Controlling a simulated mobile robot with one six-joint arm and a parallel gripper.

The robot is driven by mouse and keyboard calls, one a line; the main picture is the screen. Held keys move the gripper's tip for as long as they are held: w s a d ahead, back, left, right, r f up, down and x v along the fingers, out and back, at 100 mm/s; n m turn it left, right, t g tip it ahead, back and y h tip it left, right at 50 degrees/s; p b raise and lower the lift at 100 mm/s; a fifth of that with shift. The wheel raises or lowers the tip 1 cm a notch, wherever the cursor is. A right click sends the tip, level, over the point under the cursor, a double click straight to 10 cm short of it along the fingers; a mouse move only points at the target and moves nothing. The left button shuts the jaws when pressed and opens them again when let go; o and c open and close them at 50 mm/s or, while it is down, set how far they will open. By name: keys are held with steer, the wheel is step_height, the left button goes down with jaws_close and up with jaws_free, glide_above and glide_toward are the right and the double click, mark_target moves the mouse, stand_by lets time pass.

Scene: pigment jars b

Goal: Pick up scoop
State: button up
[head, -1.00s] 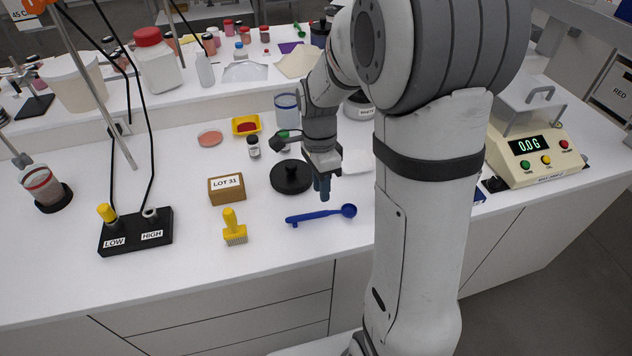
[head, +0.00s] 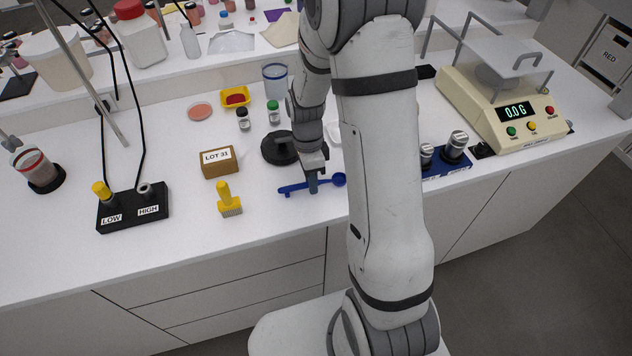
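The blue scoop (head: 292,188) lies on the white bench near its front edge, with its long handle pointing left and its round bowl (head: 339,180) at the right. My gripper (head: 312,186) points down over the scoop's handle, close to the bowl, with the fingers at handle height. The fingers overlap the handle in this view. I cannot tell whether they are closed on it or only around it.
A yellow brush (head: 227,200) and a brown LOT 31 block (head: 219,162) stand left of the scoop. A black round stand (head: 278,148) is just behind my gripper. The balance (head: 500,105) and a weight set (head: 446,158) are at the right.

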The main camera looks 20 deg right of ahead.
jaws_close()
steer(key=shift+r, duration=0.15)
